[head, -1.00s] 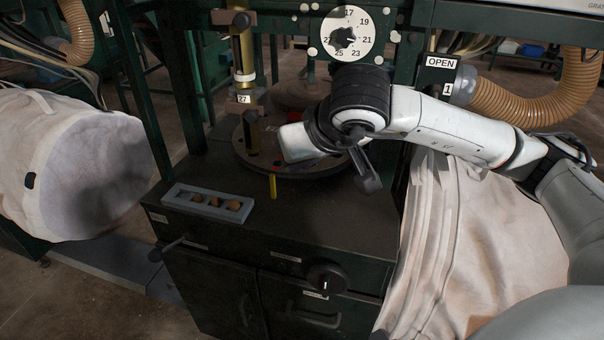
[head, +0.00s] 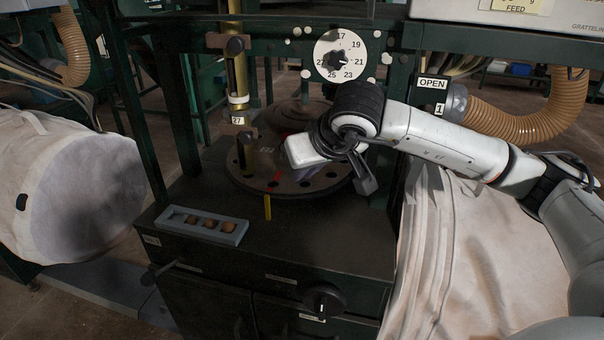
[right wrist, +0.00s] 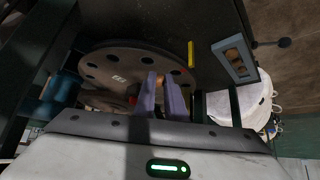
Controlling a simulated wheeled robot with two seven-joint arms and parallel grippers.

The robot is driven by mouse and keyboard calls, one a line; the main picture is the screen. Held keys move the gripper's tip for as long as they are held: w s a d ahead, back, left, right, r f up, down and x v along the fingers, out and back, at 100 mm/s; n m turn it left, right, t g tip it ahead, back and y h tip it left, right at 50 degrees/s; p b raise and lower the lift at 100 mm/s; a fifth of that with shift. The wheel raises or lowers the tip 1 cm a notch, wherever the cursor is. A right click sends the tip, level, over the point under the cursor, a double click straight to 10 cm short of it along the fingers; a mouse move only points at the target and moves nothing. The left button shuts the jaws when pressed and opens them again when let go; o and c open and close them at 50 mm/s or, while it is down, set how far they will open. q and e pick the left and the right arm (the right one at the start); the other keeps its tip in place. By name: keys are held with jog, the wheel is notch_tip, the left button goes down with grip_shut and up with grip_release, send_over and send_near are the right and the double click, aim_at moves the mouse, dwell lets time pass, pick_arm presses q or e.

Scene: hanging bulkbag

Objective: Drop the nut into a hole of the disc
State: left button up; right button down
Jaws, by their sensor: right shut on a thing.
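The round disc (head: 293,187) lies flat on the machine top, with a ring of dark holes and a red mark (head: 278,178). The grey tray (head: 172,224) holds three brown nuts. My left gripper is out of view.
A yellow peg (head: 267,207) stands at the disc's front edge. A brass column (head: 237,75) labelled 27 rises at the disc's left. A numbered dial (head: 340,56) is behind. White bulk bags (head: 75,185) hang at both sides.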

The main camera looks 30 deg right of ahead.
jog(key=shift+w+d+f, duration=0.25)
jog(key=shift+w+d, duration=0.4)
jog(key=shift+d, duration=0.15)
jog(key=shift+w+d+f, duration=0.2)
jog(key=shift+w+d, duration=0.45)
jog(key=shift+d, duration=0.1)
jog(key=shift+f+b, duration=0.95)
jog(key=shift+b, duration=0.05)
jog(key=shift+f, duration=0.3)
jog(key=c, duration=1.7)
grip_release()
jog(key=shift+c, duration=0.2)
